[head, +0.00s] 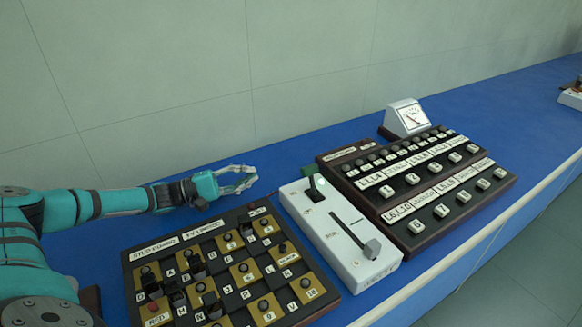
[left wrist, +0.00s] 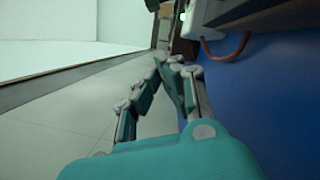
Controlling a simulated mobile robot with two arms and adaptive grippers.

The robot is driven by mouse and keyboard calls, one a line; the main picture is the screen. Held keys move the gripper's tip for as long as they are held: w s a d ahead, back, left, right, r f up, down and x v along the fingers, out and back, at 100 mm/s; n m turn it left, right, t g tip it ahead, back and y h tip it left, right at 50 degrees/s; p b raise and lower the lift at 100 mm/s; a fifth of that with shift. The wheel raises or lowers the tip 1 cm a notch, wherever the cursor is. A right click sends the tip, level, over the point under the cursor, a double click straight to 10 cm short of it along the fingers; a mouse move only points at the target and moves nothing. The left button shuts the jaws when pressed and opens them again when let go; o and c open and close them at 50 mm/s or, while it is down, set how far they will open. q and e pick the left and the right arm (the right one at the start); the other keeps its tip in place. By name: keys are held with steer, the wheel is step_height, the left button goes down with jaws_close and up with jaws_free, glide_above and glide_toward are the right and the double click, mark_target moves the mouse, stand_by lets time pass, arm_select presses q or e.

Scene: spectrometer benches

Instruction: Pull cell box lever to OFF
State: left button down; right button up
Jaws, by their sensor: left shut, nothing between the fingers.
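A white box (head: 335,250) stands in the middle of the blue bench. A small black lever (head: 314,188) stands up near its far end. The labels are too small to read, so I cannot tell which lever is the cell box lever. My left gripper (head: 248,178) is over the bench, left of the white box's far end and apart from it. Its fingers are shut and empty; they also show in the left wrist view (left wrist: 172,64). My right gripper is not in view.
A dark board with gold squares and black plugs (head: 231,272) lies in front of my left arm. A dark panel of white-labelled keys (head: 428,222) is right of the white box, with a meter (head: 408,118) behind.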

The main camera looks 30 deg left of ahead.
mark_target(312, 181)
arm_select(q)
steer(key=p+x, duration=0.1)
steer(key=x, duration=0.8)
steer(key=shift+w+d+r, duration=0.1)
steer(key=shift+w+d, duration=0.1)
steer(key=d, duration=0.1)
steer(key=s+d+r+p, duration=0.1)
steer(key=shift+d+r+p, duration=0.1)
steer(key=shift+d+p, duration=0.2)
steer(key=shift+s+d+r, duration=0.2)
steer(key=shift+s+d, duration=0.1)
steer(key=shift+d, duration=0.05)
steer(key=shift+f, duration=0.1)
steer(key=shift+d+r+m+p, duration=0.15)
steer(key=shift+r+m+p, duration=0.2)
steer(key=shift+p, duration=0.3)
